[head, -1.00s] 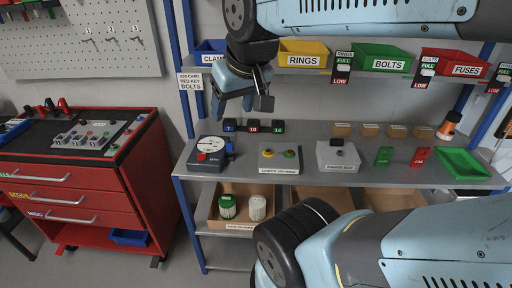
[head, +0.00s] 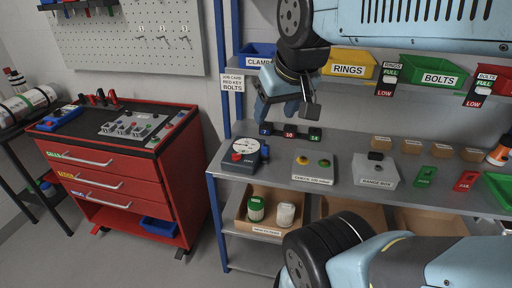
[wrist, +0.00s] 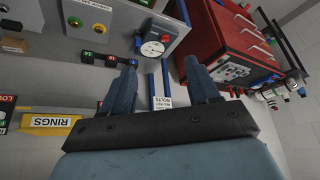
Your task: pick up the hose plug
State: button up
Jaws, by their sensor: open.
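I cannot pick out a hose plug for certain in either view. My gripper (head: 285,112) hangs in front of the shelf rack, just below the blue CLAMPS bin (head: 255,56). It is open, with nothing between the fingers. In the wrist view my gripper (wrist: 160,72) shows both blue fingers spread apart, pointing toward the gap between the rack and the red cabinet. It is apart from every surface.
The rack's grey shelf (head: 330,182) holds a dial gauge (head: 241,155), a two-button box (head: 315,167) and a range box (head: 376,172). A red drawer cabinet (head: 128,170) stands left of it. A dark table (head: 15,132) with cylinders (head: 28,104) is farther left. Open floor lies in front.

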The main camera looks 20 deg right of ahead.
jog(key=shift+w, duration=0.1)
jog(key=n+g, duration=0.6)
jog(key=n, duration=0.4)
send_over(265, 145)
notch_tip(265, 145, down, 18)
jog(key=f, duration=0.8)
jog(key=shift+s+d+f, duration=0.1)
jog(key=shift+s+d, duration=0.1)
jog(key=shift+a+f, duration=0.15)
jog(key=shift+f, duration=1.2)
jog(key=shift+a+f, duration=0.15)
jog(key=shift+f, duration=1.2)
jog(key=shift+c, duration=0.2)
jog(key=c, duration=1)
